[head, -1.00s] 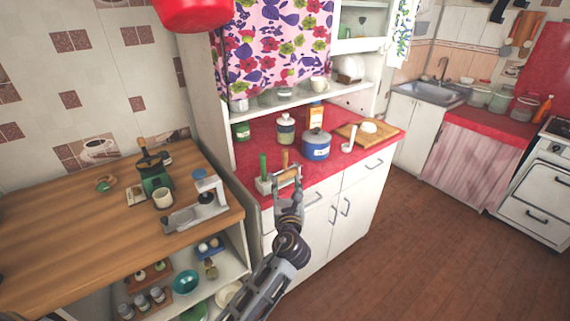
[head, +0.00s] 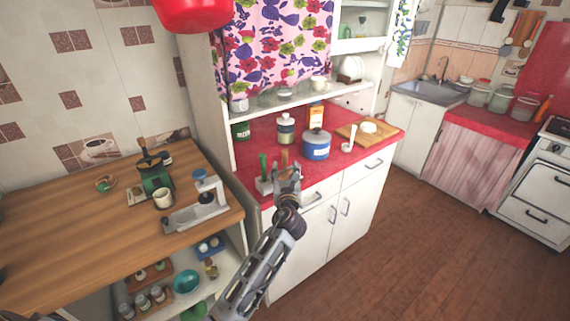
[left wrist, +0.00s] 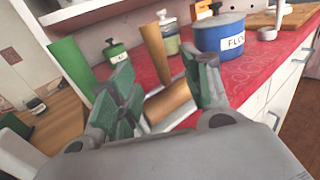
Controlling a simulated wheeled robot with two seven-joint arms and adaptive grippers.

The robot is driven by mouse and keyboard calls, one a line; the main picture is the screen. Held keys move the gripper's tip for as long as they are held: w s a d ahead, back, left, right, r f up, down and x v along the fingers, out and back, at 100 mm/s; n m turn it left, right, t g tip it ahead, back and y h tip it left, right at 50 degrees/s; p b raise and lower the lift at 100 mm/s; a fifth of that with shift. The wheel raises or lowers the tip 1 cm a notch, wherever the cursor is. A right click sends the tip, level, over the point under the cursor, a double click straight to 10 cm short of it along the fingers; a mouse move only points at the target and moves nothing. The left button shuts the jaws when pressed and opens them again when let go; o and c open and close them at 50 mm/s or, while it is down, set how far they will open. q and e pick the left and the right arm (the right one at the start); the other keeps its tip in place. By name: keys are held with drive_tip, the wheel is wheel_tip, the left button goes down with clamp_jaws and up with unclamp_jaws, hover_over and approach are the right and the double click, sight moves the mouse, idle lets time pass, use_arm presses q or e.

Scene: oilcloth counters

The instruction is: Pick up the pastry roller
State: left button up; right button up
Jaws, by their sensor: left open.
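The pastry roller, a short light-brown wooden cylinder (left wrist: 171,102), lies near the counter's front edge, between the two fingers in the left wrist view. In the head view my left gripper (head: 287,170) covers it. My left gripper, also in the left wrist view (left wrist: 163,75), is open, with one green-padded finger on each side of the roller. I cannot tell whether either finger touches it. My right gripper is not in view.
A holder (head: 263,187) with a green handle (left wrist: 70,62) and an upright wooden handle (left wrist: 155,50) stands close by. A blue flour pot (head: 316,146) is behind to the right on the red counter. A wooden table (head: 90,230) is at left.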

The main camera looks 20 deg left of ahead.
sight(285, 164)
use_arm(q)
drive_tip(key=shift+x, duration=2.55)
drive_tip(key=shift+r, duration=0.1)
clamp_jaws()
